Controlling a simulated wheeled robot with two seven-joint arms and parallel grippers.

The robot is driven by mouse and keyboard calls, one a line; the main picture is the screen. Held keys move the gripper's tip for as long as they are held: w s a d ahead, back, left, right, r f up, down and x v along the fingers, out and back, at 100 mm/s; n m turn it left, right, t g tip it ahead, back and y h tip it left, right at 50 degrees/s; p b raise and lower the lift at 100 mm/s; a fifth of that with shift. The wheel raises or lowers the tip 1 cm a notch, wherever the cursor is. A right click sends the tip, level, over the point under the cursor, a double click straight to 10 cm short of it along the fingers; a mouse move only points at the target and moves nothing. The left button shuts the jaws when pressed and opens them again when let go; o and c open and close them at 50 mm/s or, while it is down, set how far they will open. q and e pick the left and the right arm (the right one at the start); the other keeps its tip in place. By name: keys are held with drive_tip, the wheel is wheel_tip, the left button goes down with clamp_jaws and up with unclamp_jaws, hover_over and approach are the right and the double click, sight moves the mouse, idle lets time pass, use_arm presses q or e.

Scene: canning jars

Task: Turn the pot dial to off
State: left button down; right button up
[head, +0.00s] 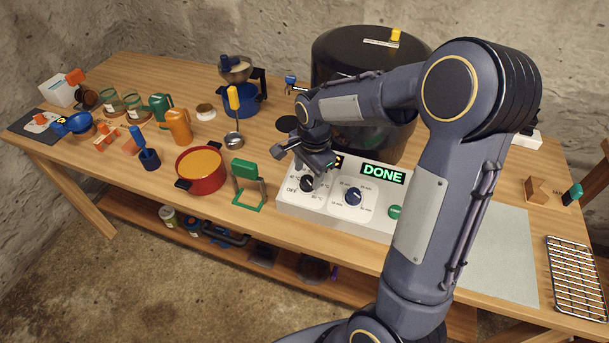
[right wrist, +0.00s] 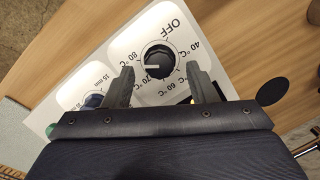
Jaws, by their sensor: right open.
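The pot control panel (head: 280,196) is a white box with a green DONE display. Its temperature dial (head: 307,184) is a black round knob at the front left; it also shows in the right wrist view (right wrist: 160,59). The knob's white mark points left in that view, toward the 80 °C side and away from the OFF label (right wrist: 172,27). My right gripper (head: 313,170) is open just above the dial. In the right wrist view its fingers (right wrist: 160,70) stand on either side of the knob, with gaps visible. My left gripper is out of view.
A second dial (head: 353,196) sits right of the first, with a green button (head: 395,212) beyond. The large dark pot (head: 340,60) stands behind. A green-handled stand (head: 247,185) and red pot (head: 203,180) are to the left. A wire rack (head: 577,275) lies far right.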

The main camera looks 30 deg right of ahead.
sight(307, 182)
drive_tip(key=shift+w+f, duration=0.1)
drive_tip(key=shift+f, duration=1.15)
drive_tip(key=c, duration=1)
